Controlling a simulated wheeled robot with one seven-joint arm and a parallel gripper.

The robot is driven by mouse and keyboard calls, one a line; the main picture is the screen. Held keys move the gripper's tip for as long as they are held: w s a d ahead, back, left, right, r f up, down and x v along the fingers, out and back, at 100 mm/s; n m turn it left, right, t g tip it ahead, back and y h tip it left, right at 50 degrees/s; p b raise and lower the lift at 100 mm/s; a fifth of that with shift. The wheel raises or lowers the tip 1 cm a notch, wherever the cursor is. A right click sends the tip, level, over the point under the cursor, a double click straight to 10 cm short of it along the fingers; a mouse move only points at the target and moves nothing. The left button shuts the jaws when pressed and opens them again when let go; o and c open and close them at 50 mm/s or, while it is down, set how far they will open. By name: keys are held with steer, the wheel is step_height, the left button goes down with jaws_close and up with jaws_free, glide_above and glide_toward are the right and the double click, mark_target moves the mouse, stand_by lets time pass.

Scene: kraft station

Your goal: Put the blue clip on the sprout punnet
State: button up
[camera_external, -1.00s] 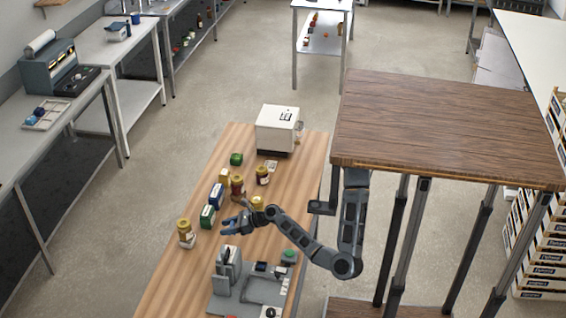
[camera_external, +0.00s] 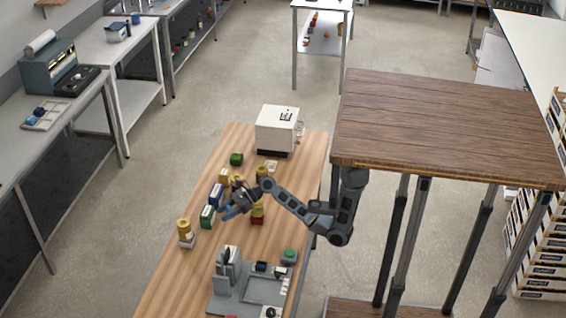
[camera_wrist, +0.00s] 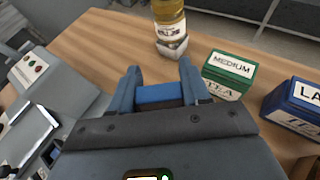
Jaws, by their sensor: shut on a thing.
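My gripper (camera_wrist: 159,78) is shut on a blue block-like piece, which looks like the blue clip (camera_wrist: 160,96), held between its two fingers in the wrist view. In the external view my gripper (camera_external: 231,211) is over the wooden table, just right of the green tea box (camera_external: 207,217). The clip cannot be made out clearly there. I cannot identify the sprout punnet for certain; a small green item (camera_external: 236,159) and a small pale item (camera_external: 271,166) lie farther back on the table.
A blue tea box (camera_external: 216,195) stands behind the green one. A white machine (camera_external: 277,128) stands at the back, and a grey device (camera_external: 228,270) at the front.

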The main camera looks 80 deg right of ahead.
mark_target(233, 156)
steer(key=w+d+r+m+h+b, duration=0.1)
steer(key=w+d, duration=0.2)
steer(key=d, duration=0.8)
steer(key=w+d+r+m+t+h+b, duration=0.1)
steer(key=w+d+m+h, duration=0.1)
steer(key=d, duration=0.8)
steer(key=w+d+r+m+t+h+b, duration=0.1)
steer(key=w+d, duration=0.4)
steer(key=d, duration=0.6)
steer(key=shift+d+m+h, duration=0.35)
steer(key=shift+m+h, duration=0.05)
steer(key=shift+h, duration=0.1)
steer(key=w+d+m+h+b, duration=0.2)
steer(key=d+m+h+b, duration=0.1)
steer(key=d, duration=1.3)
steer(key=shift+t, duration=0.4)
steer(key=f, duration=0.9)
steer(key=shift+s+d, duration=0.3)
steer(key=shift+f, duration=0.2)
steer(key=o, duration=1)
